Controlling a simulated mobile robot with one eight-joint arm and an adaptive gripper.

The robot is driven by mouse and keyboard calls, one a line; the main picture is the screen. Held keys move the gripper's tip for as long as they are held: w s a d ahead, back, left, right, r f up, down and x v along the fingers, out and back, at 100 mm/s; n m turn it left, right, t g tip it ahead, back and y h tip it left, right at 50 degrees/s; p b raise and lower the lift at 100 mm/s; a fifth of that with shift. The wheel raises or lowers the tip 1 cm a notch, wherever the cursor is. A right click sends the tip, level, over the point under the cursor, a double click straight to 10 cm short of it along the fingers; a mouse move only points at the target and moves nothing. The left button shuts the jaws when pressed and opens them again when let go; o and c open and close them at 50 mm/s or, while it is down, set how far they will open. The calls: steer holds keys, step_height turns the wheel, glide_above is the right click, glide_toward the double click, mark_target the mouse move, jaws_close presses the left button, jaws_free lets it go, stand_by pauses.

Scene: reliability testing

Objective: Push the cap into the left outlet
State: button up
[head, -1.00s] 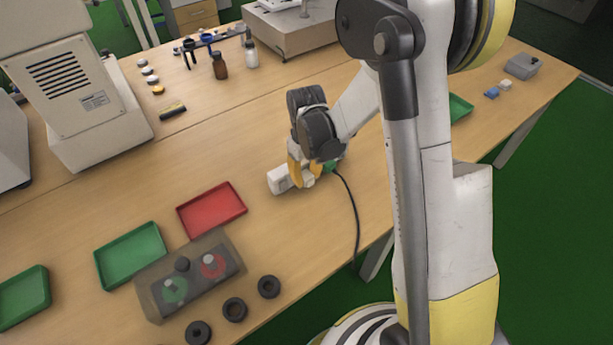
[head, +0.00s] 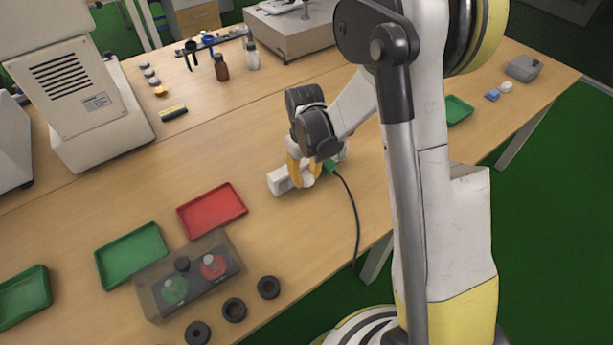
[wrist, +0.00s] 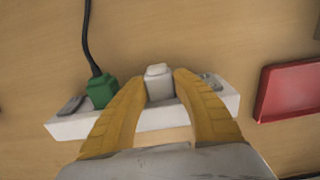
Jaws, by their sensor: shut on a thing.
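A white power strip (head: 281,181) lies on the wooden table, and it also shows in the wrist view (wrist: 231,102). A green plug (wrist: 101,90) with a black cable sits in it, left of my gripper in the wrist view and on the right in the head view (head: 330,168). A small white cap (wrist: 159,84) is between my fingertips, over the middle of the strip. My gripper (wrist: 162,78) is shut on the cap, with yellow fingers on either side of it. I cannot tell how deep the cap sits. In the head view my gripper (head: 304,178) points down at the strip.
A red tray (head: 212,211), a green tray (head: 131,256) and a control box (head: 190,277) with buttons lie to the left. Several black rings (head: 234,309) lie near the front edge. The plug's cable (head: 355,215) hangs over the edge.

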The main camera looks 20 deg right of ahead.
steer(key=shift+w+a+r, duration=0.1)
steer(key=shift+w+a, duration=0.1)
steer(key=shift+w, duration=0.3)
steer(key=o, duration=0.9)
step_height(320, 180, up, 11)
steer(key=s+r+m+t, duration=0.1)
steer(key=s+r+t, duration=0.1)
steer(key=s, duration=0.4)
steer(key=s+d+r+m+t, duration=0.1)
steer(key=s+r+t, duration=0.2)
steer(key=s+r, duration=0.2)
steer(key=s+r+m+t, duration=0.1)
steer(key=s+r+t, duration=0.1)
steer(key=s+r, duration=0.2)
steer(key=shift+s+d+m, duration=0.15)
steer(key=shift+s+d, duration=0.05)
steer(key=shift+s, duration=0.65)
steer(key=shift+s+d+m, duration=0.15)
steer(key=shift+s+d, duration=0.05)
steer(key=shift+s, duration=0.6)
